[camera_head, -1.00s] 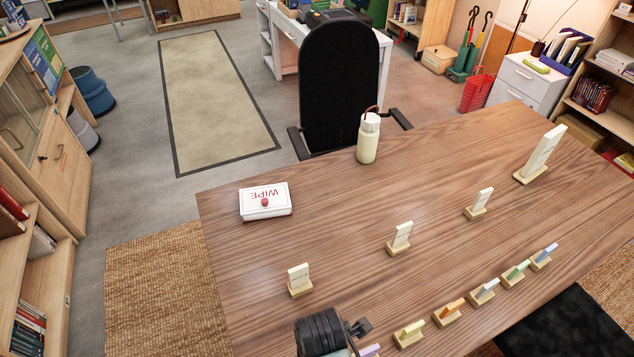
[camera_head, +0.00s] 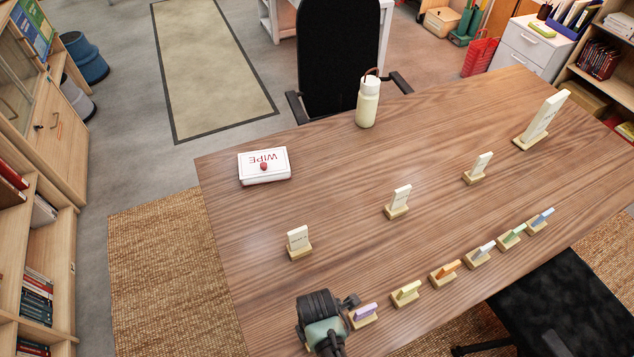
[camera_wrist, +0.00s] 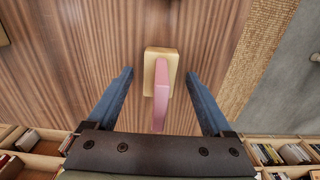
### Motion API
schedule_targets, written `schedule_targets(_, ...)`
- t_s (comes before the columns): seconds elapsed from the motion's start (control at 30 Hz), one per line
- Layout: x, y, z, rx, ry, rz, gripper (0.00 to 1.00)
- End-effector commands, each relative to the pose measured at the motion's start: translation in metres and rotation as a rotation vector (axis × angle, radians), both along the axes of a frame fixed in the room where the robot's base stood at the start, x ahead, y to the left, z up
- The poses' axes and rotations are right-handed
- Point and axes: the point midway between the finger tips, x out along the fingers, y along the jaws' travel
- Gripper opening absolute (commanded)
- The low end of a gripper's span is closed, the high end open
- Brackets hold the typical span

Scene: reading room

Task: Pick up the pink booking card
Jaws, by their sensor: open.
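The pink booking card (camera_wrist: 161,95) stands in a small pale wooden block (camera_wrist: 151,60) on the table, in the wrist view. Its top end leans toward the camera. My gripper (camera_wrist: 159,74) is open, with one blue finger on each side of the card and block. Gaps show on both sides, and the fingers hold nothing. In the head view my gripper (camera_head: 327,318) is over the table's near left part. The pink card cannot be made out there, and my gripper probably hides it.
On the wooden table (camera_head: 330,200), a lavender card (camera_head: 365,312) stands close to the right of my gripper. A yellow card (camera_head: 405,292), an orange card (camera_head: 445,270) and more continue the row. White signs, a WIPE box (camera_head: 264,165) and a bottle (camera_head: 368,103) stand farther back.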

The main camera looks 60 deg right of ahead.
Motion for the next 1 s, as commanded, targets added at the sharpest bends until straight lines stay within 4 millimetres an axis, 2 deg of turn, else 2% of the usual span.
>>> schedule_targets(0.2,0.0003,-0.0002,-0.0002,-0.001,-0.001,0.000,0.85)
schedule_targets(0.67,0.0002,-0.0002,0.0000,-0.001,-0.001,0.000,0.02)
schedule_targets(1.0,0.0005,-0.0004,0.0013,-0.001,-0.002,0.000,0.00)
